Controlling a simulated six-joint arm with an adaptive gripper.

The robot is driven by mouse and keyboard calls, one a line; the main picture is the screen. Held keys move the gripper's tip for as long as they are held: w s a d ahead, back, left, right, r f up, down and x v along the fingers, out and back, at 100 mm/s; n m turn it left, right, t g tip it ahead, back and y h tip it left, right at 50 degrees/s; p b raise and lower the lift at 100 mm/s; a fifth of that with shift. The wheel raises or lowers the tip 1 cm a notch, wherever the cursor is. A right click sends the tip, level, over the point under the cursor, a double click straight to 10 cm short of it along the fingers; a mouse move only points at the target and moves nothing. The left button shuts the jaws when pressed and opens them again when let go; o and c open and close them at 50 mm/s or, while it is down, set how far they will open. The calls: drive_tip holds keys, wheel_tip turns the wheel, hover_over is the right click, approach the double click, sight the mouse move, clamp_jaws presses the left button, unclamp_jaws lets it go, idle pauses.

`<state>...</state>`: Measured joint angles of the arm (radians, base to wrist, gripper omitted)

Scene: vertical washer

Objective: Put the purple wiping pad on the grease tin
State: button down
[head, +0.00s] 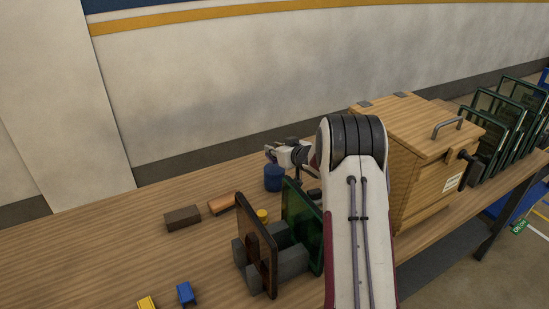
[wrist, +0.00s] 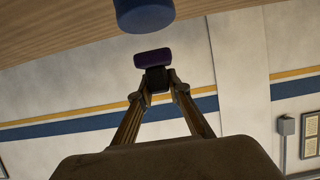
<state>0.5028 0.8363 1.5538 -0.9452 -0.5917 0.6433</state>
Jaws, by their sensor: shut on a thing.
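The purple wiping pad (wrist: 153,59) is held at the tips of my gripper (wrist: 158,80) in the wrist view. My gripper is shut on it. A dark blue cylinder (head: 273,178), which looks like the grease tin, stands on the bench in the head view. It also shows at the top edge of the wrist view (wrist: 145,13), close to the pad, with a gap between them in the picture.
Upright dark panels (head: 303,222) in a grey holder stand in front of the blue cylinder. A small yellow cylinder (head: 262,215), an orange-brown block (head: 222,204) and a dark brown block (head: 182,217) lie nearby. A wooden box (head: 418,155) is at right. The bench's left is mostly clear.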

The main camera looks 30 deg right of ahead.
sight(275, 157)
drive_tip(key=shift+f, duration=1.85)
drive_tip(key=shift+f, duration=0.15)
drive_tip(key=c, duration=1.9)
unclamp_jaws()
drive_tip(key=shift+s+r, duration=0.3)
drive_tip(key=v, duration=1.1)
drive_tip(key=shift+s, duration=0.2)
